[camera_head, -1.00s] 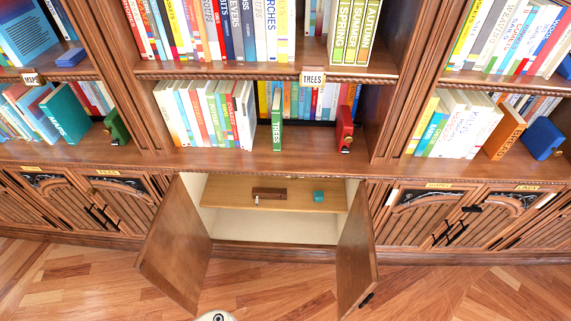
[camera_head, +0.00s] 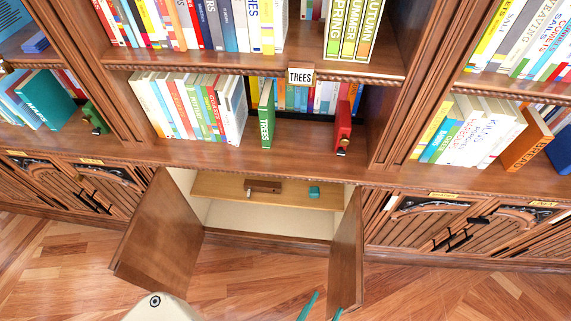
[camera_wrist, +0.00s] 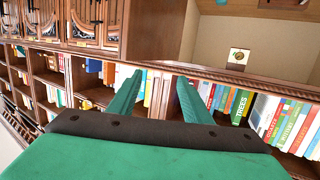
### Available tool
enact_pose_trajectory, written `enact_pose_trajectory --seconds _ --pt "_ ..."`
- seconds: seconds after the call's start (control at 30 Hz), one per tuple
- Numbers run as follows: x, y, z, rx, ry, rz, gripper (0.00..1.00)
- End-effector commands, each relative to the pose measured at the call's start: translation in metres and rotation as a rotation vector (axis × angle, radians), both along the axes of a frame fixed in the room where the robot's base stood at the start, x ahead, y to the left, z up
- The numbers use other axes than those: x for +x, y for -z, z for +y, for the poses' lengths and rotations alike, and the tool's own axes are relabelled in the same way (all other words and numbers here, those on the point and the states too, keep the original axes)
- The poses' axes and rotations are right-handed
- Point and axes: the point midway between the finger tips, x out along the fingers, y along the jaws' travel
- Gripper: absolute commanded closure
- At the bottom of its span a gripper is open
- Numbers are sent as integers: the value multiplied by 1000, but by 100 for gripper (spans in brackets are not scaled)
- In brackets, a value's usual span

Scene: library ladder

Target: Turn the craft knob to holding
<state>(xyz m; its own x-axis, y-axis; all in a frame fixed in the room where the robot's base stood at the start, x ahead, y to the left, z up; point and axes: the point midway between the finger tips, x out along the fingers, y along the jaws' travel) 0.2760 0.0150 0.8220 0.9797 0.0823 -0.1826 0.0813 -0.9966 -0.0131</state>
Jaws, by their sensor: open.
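No knob can be read as the craft knob. In the wrist view a small pale square plate with a round brown piece (camera_wrist: 239,57) is on the pale inside of the open cupboard; its lettering is too small to read. This plate does not show in the head view. The open cupboard (camera_head: 268,220) stands below the bookshelves. My gripper (camera_head: 323,308) shows only its teal fingertips at the bottom of the head view, in front of the right door. In the wrist view my gripper (camera_wrist: 160,78) is open, with nothing between its fingers, apart from the plate.
The left door (camera_head: 158,245) and right door (camera_head: 345,255) stand open. A brown block (camera_head: 263,186) and a teal piece (camera_head: 314,192) lie on the cupboard's shelf (camera_head: 226,188). A green book (camera_head: 267,115) and red bookend (camera_head: 343,128) stand above. Floor in front is free.

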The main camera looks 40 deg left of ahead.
Motion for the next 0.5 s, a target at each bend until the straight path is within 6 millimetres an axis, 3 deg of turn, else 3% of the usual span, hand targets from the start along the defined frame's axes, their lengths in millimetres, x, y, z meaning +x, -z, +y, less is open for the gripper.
enact_pose_trajectory --seconds 0.03,0.2,0.5 --pt "17 11 9 9 -32 -19 55" --pt "66 44 43 32 -123 -55 55" --pt "158 81 128 90 -256 -104 55"
